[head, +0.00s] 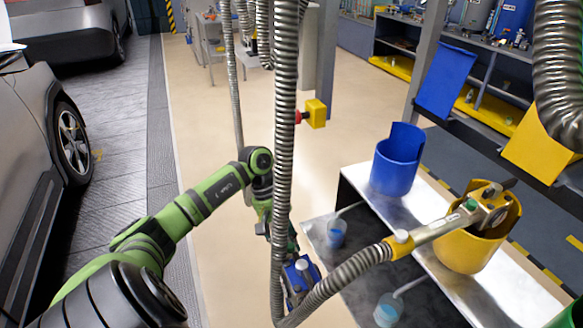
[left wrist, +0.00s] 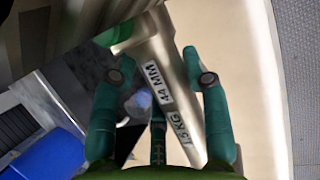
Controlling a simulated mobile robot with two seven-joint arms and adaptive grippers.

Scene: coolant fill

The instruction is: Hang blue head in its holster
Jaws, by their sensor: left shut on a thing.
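The blue head (head: 300,272) hangs low at the middle of the head view, below my left gripper (head: 284,238). In the left wrist view my left gripper (left wrist: 160,82) has its two teal fingers on either side of a metal body with "44 MM" and "15 KG" labels, which I take to be the blue head's body. The hose hides part of the grip in the head view. The blue holster (head: 395,168), an open cup with a high back, stands empty on the bench to the right. My right gripper is not in view.
The yellow head (head: 460,220) rests in the yellow holster (head: 470,250), its ribbed hose (head: 350,270) looping left in front of my gripper. Small containers (head: 337,232) stand on the lower shelf (head: 318,240). A yellow box with a red button (head: 313,113) is behind. Cars are at left.

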